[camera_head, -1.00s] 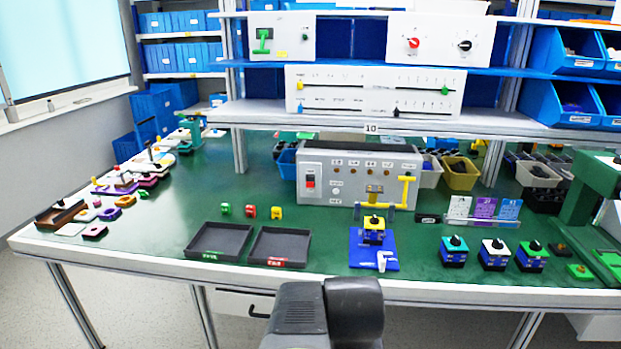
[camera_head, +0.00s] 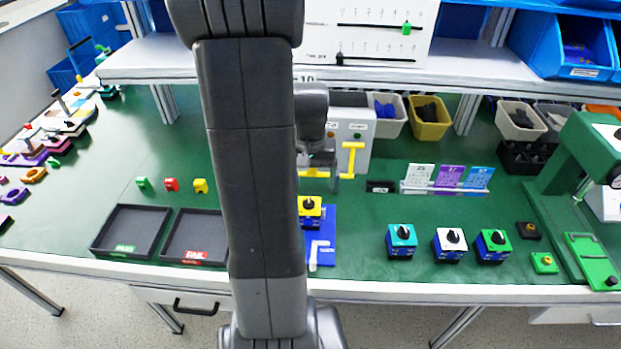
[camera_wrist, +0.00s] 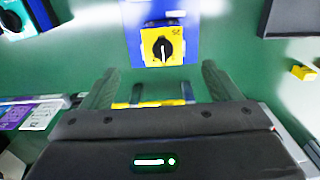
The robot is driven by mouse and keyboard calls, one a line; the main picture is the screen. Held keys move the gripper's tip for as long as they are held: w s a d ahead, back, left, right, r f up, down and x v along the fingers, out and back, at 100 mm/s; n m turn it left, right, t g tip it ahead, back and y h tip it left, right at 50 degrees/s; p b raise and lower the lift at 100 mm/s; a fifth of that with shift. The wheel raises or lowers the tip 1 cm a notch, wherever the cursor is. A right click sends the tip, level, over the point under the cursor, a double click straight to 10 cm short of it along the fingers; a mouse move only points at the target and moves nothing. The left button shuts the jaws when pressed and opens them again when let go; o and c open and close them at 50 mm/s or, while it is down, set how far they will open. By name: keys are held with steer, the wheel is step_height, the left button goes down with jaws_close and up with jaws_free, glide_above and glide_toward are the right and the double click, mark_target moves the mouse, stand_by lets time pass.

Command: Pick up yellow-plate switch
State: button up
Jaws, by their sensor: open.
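The yellow-plate switch (camera_head: 310,206) has a yellow top with a black knob and sits on a blue board (camera_head: 325,236) near the table's front. In the wrist view the switch (camera_wrist: 162,46) is at the top centre, beyond the fingertips, with its knob facing the camera. My gripper (camera_wrist: 158,82) is open and empty, its two fingers apart and pointing toward the switch without touching it. In the head view my gripper (camera_head: 318,172) is behind the switch, close to the grey panel box, partly hidden by my arm.
A yellow bar (camera_head: 352,158) stands by the panel box; a yellow strip (camera_wrist: 150,103) also shows between my fingers. Switches with teal (camera_head: 401,241), white (camera_head: 450,244) and green (camera_head: 493,245) plates stand to the right. Two black trays (camera_head: 132,230) lie left.

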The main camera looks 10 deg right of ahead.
mark_target(311, 199)
steer(key=shift+w+d+f, duration=0.1)
steer(key=shift+w+d, duration=0.1)
steer(key=shift+w, duration=0.3)
steer(key=shift+f, duration=0.35)
step_height(311, 199, down, 8)
steer(key=shift+r, duration=0.2)
steer(key=shift+s+a+f+p, duration=0.1)
steer(key=shift+f+p, duration=0.1)
steer(key=shift+f, duration=0.7)
steer(key=shift+w+a+f+p, duration=0.1)
steer(key=shift+a+f+p, duration=0.1)
steer(key=shift+f, duration=0.65)
steer(key=shift+s+a+f+p, duration=0.1)
steer(key=shift+f+p, duration=0.1)
steer(key=shift+f, duration=0.7)
steer(key=shift+d, duration=0.1)
steer(key=c, duration=1.2)
steer(key=shift+r, duration=0.1)
